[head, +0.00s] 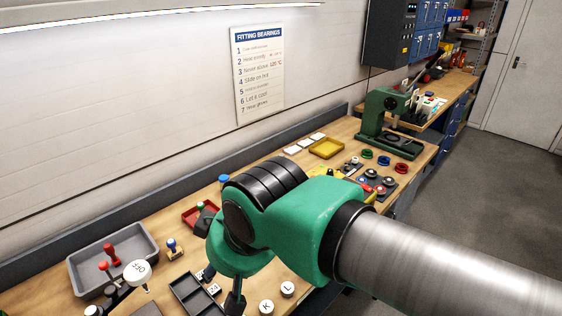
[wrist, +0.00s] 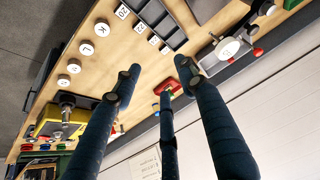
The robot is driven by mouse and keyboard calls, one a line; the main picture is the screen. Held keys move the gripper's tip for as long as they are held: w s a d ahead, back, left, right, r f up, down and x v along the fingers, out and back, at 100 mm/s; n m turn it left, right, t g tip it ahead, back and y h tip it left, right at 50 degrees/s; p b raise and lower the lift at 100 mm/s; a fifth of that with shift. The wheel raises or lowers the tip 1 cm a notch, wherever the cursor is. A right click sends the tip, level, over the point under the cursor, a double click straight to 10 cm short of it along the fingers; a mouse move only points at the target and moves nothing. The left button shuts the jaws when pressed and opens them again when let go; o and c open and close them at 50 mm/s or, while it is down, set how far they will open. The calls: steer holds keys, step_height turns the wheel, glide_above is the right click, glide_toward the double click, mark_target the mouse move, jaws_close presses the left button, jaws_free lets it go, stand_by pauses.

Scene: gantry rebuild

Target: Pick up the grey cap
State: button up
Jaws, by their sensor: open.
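I cannot single out a grey cap with certainty in either view. Several pale round caps lie in a row on the wooden bench; one marked K (head: 266,307) and one marked L (head: 287,289) show in the head view. In the wrist view the K cap (wrist: 87,48) and the L cap (wrist: 102,30) are at upper left, with more pale caps below them. My gripper (wrist: 157,75) is open and empty, its dark fingers spread over the bench, with the caps to the left of them. In the head view my arm hides part of the bench.
A grey tray (head: 83,275) with red-handled tools stands at the left of the bench. A round dial marked 530 (head: 137,272) stands up beside it. A dark compartment tray (head: 190,296) lies nearer the middle. A green press (head: 385,118) and a yellow tray (head: 327,148) are further back.

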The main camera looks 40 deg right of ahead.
steer(key=shift+o, duration=0.4)
steer(key=w+d+r+m+p, duration=0.1)
steer(key=w+d+r+p, duration=0.15)
steer(key=w, duration=0.25)
steer(key=w+d+r+m+h+p, duration=0.1)
steer(key=w+d+r, duration=0.2)
steer(key=w, duration=0.2)
steer(key=w+d+r+m+p, duration=0.1)
steer(key=w+d+r+p, duration=0.15)
steer(key=w, duration=0.35)
steer(key=w+d+m+g+h+p, duration=0.1)
steer(key=w+d+m+p, duration=0.3)
steer(key=w+d, duration=1.15)
steer(key=w+d+f+m+g+h+p, duration=0.1)
steer(key=w+d+f+p, duration=0.25)
steer(key=d, duration=0.55)
steer(key=w+d+f+p, duration=0.3)
steer(key=w+d, duration=0.2)
steer(key=d, duration=0.4)
steer(key=w+d+f+m+p, duration=0.2)
steer(key=d+f+p, duration=0.2)
steer(key=d+f, duration=0.8)
steer(key=d, duration=0.4)
steer(key=shift+w+d+f+g, duration=0.2)
steer(key=shift+d+g, duration=0.1)
steer(key=shift+g, duration=0.1)
